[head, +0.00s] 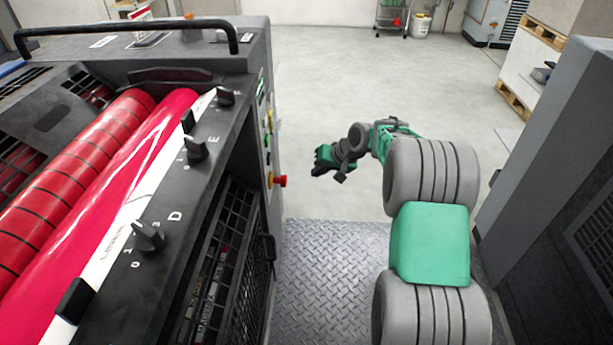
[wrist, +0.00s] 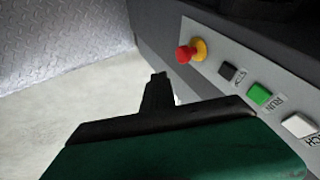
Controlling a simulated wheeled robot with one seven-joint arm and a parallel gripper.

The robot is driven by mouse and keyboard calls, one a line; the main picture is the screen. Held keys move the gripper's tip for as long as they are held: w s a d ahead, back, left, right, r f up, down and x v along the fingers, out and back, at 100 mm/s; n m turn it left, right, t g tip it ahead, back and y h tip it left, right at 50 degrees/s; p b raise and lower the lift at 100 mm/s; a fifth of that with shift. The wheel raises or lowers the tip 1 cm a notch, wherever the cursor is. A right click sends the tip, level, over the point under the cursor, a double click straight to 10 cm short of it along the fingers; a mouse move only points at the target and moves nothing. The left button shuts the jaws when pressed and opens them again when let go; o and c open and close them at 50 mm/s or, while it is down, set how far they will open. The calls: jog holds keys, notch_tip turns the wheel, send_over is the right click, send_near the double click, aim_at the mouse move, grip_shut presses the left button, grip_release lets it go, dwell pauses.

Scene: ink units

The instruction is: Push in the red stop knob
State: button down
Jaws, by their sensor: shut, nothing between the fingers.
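The red stop knob (wrist: 185,54) sticks out from a yellow collar on the grey control panel (wrist: 225,57) in the wrist view. In the head view the red knob (head: 281,181) stands out from the side of the press. My gripper (wrist: 158,78) is shut and empty in the wrist view. Its tips point toward the panel side, a little left of and below the knob in the picture, apart from it. In the head view my gripper (head: 321,158) is to the right of the press side, with a gap to the knob.
A black button (wrist: 232,71), a green RUN button (wrist: 260,94) and a white button (wrist: 299,125) line the panel beside the knob. The ink unit with red rollers (head: 75,150) fills the left. A metal tread plate (head: 335,270) lies below, and a grey cabinet (head: 560,190) stands right.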

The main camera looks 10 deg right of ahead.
aim_at(286, 179)
jog(key=w+a+f+b, duration=0.3)
jog(key=w+a+f, duration=0.2)
jog(key=a+f, duration=0.1)
jog(key=shift+w+a+f, duration=0.25)
jog(key=shift+a+f, duration=0.05)
jog(key=shift+f, duration=0.15)
jog(key=shift+w+a+p, duration=0.3)
jog(key=shift+a, duration=0.65)
